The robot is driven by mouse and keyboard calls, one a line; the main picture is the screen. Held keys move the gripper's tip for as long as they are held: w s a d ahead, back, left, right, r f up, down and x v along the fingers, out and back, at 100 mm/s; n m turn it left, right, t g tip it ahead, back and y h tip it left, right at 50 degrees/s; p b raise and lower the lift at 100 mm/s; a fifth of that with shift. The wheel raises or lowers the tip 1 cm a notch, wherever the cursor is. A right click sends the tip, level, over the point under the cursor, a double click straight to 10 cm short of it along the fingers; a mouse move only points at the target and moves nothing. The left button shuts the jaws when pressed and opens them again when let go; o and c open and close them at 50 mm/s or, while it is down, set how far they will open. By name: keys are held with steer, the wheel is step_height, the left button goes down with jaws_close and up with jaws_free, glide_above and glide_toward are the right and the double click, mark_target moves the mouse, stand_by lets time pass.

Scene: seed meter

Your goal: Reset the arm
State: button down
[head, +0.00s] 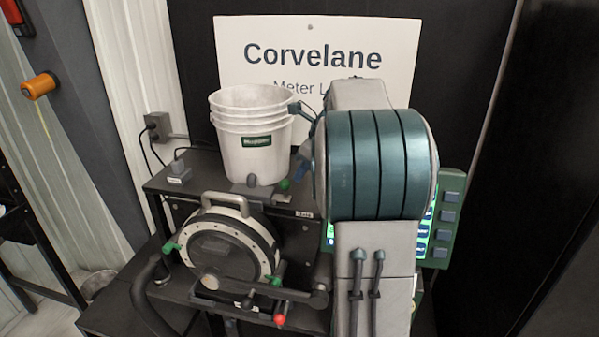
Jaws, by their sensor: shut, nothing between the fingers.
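My arm (375,165), with a wide teal banded joint and grey links, stands upright in the right middle of the head view. My gripper cannot be made out in this view. The seed meter (228,247) is a round black-faced unit with a pale ring and a grey handle on top, left of my arm. It has green-tipped and red-tipped levers. A white stacked bucket hopper (252,140) with a green label stands above and behind it. My arm hides part of the stand and the area behind it.
A green panel with lit areas and grey buttons (447,215) shows partly behind my arm. A white Corvelane sign (240,45) stands at the back. A socket with cables (158,127) is on the left wall. An orange knob (39,86) sits at the upper left.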

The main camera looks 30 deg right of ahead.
steer(key=p+v, duration=0.2)
steer(key=v, duration=0.4)
steer(key=s+a+f+n+b, duration=0.4)
steer(key=s+a+n+b, duration=0.2)
steer(key=s+a+n, duration=0.5)
steer(key=s+a+f+n+h+b, duration=0.1)
steer(key=s+a+f+n+h, duration=0.2)
steer(key=s+f+n, duration=0.9)
steer(key=s+a+n, duration=0.2)
steer(key=a+n, duration=0.1)
steer(key=n, duration=0.2)
